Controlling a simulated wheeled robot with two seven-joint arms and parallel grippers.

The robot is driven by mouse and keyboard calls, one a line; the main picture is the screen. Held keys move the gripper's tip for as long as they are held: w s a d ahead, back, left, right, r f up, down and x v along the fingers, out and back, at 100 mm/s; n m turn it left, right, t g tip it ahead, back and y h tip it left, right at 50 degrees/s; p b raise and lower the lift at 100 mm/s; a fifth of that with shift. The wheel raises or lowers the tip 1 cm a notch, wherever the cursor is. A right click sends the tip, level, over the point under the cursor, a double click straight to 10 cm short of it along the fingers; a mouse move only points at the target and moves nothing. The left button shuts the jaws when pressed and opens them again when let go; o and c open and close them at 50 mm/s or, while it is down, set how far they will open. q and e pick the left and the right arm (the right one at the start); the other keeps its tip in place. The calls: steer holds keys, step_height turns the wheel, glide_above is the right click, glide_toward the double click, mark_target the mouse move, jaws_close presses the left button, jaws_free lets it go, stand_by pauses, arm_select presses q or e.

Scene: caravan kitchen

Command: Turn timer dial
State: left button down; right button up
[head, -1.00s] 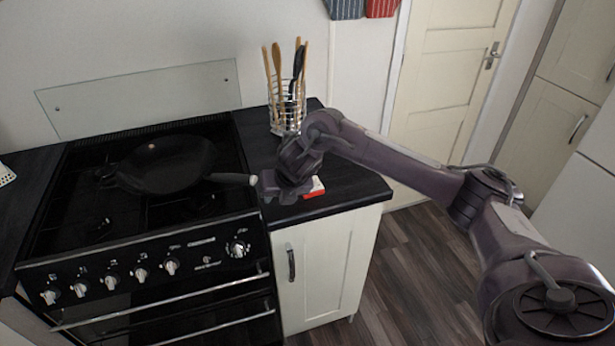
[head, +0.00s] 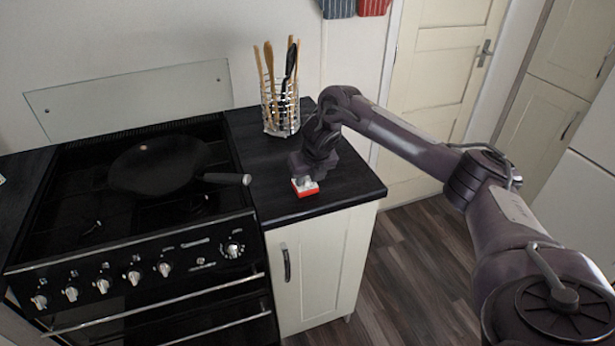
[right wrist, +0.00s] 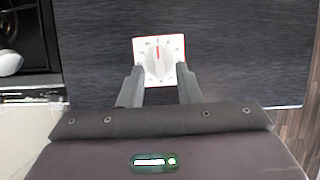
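The timer (head: 306,191) is a small square block with a red side and a white face. It sits on the dark worktop right of the hob. In the right wrist view its white face (right wrist: 177,43) carries marks and a white dial (right wrist: 158,62) with a red pointer line pointing up the picture. My right gripper (right wrist: 160,80) is open, its two fingers apart on either side of the dial's near part. Whether they touch it I cannot tell. In the head view the right gripper (head: 303,176) is at the timer, partly hiding it. My left gripper is not in view.
A black pan (head: 160,166) stands on the hob, its handle reaching right over the worktop (head: 345,185). A wire holder (head: 280,110) with wooden and black utensils stands behind the timer. The cooker front has several knobs. The worktop's right and front edges are close by.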

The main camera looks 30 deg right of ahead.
steer(key=shift+f, duration=0.15)
jaws_close()
